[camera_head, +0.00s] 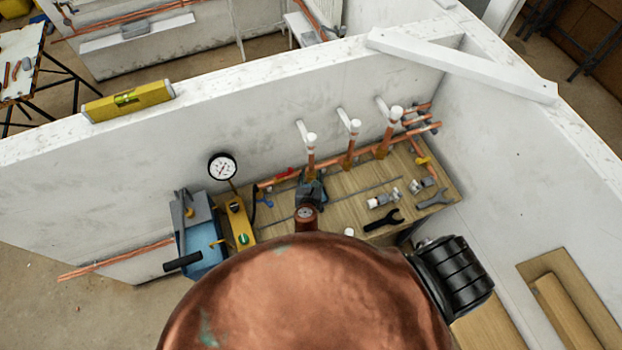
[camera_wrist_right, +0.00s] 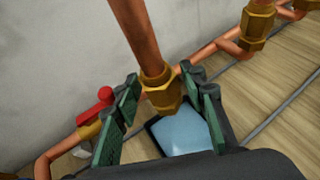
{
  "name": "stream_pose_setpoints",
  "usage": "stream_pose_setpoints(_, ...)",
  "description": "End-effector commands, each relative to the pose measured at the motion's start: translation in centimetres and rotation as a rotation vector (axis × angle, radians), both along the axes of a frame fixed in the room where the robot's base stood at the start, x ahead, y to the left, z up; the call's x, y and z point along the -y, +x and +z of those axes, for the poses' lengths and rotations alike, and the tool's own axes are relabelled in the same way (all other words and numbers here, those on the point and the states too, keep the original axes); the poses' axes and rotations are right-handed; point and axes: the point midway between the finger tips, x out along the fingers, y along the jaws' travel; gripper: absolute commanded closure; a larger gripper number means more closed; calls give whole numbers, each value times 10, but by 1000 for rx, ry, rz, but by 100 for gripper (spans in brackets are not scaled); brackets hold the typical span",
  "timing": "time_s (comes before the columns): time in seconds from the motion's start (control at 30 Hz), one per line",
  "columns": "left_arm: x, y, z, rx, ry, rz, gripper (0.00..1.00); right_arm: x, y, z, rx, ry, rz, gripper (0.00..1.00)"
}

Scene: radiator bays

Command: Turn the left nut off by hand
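The left nut (camera_wrist_right: 162,90) is brass and sits at the lower end of a vertical copper pipe in the right wrist view. In the head view that pipe (camera_head: 311,154) is the leftmost of three white-topped pipes, and my right gripper (camera_head: 311,186) covers its foot. In the right wrist view my right gripper (camera_wrist_right: 168,98) is open, with one green-padded finger on each side of the nut. A narrow gap shows on the left; on the right the pad is very close, and I cannot tell if it touches. My left gripper is not in view.
A pressure gauge (camera_head: 222,168) and a blue pump box (camera_head: 200,250) stand left. White walls enclose the bay.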

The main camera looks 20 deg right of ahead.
Motion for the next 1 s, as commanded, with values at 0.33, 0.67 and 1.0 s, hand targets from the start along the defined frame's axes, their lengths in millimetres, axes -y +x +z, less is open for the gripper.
stream_pose_setpoints(0.33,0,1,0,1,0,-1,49,0,0,0,0,0,0,85)
stream_pose_setpoints(0.67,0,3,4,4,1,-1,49,0,0,0,1,0,33,62)
stream_pose_setpoints(1.0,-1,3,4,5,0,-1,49,0,0,0,1,0,32,48)
